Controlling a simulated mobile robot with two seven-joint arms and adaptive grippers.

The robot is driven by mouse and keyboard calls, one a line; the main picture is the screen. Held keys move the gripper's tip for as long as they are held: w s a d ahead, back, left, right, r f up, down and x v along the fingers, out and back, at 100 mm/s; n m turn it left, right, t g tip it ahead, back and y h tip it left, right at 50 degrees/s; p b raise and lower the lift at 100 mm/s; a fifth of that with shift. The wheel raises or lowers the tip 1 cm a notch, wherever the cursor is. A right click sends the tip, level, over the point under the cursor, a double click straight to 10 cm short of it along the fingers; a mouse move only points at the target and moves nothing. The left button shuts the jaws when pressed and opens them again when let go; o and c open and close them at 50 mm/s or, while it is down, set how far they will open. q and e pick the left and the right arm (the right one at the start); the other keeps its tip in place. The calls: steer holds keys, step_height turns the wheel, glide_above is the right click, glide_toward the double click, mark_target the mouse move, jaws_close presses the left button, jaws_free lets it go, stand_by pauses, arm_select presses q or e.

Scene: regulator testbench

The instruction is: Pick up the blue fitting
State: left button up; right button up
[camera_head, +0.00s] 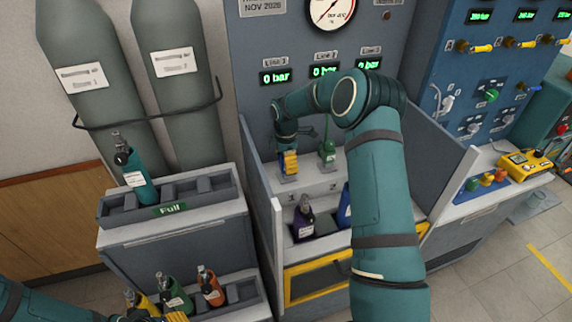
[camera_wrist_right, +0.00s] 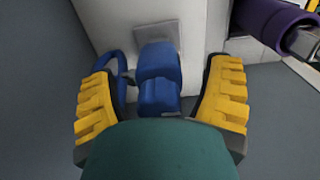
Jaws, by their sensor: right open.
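The blue fitting (camera_wrist_right: 158,78) shows in the right wrist view, mounted on a pale square plate on a light block. A blue curved loop (camera_wrist_right: 116,68) is at its left. My right gripper (camera_wrist_right: 163,105) is open, with one yellow finger on each side of the fitting and visible gaps between. In the head view my right gripper (camera_head: 289,163) is at the bench's left station and hides the fitting there. My left gripper (camera_head: 160,312) is partly visible at the bottom edge; its opening is unclear.
A green fitting (camera_head: 327,150) stands right of my right gripper. A purple bottle (camera_head: 304,218) and a partly hidden blue bottle (camera_head: 344,207) stand below. The bench's left side panel (camera_head: 262,205) is close. A rack marked Full (camera_head: 220,191) holds a teal bottle (camera_head: 136,176).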

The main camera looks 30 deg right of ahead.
steer(key=shift+f, duration=0.7)
jaws_close()
steer(key=shift+r, duration=0.15)
step_height(320, 180, up, 10)
steer(key=shift+f, duration=0.1)
steer(key=shift+p, duration=0.3)
